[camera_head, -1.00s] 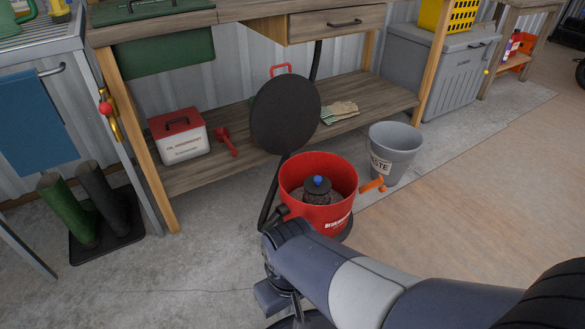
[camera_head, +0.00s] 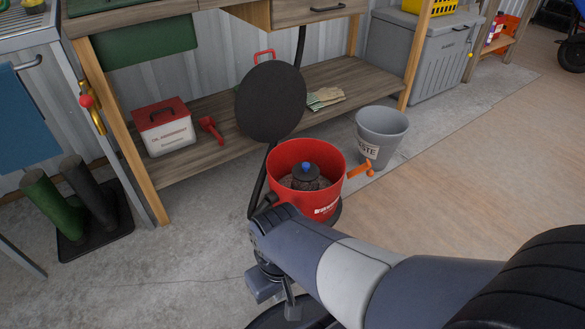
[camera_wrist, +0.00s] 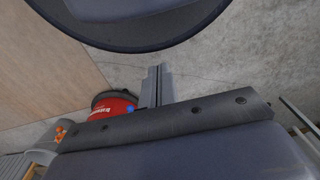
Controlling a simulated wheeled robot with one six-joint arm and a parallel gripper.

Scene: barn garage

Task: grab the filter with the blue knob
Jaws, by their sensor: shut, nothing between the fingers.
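The filter (camera_head: 304,180) is a dark, ribbed cylinder with a blue knob (camera_head: 306,167) on top. It stands upright inside an open red bucket (camera_head: 325,207) on the floor. The bucket's round black lid (camera_head: 271,102) stands raised behind it. In the wrist view the bucket (camera_wrist: 108,104) is small, left of my gripper, and the blue knob (camera_wrist: 131,108) shows as a small dot. My gripper (camera_wrist: 158,72) is shut and empty, apart from the bucket.
A wooden workbench shelf (camera_head: 185,170) lies behind, with a red-lidded box (camera_head: 165,130). Boots (camera_head: 55,205) stand at left. Floor at right is clear.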

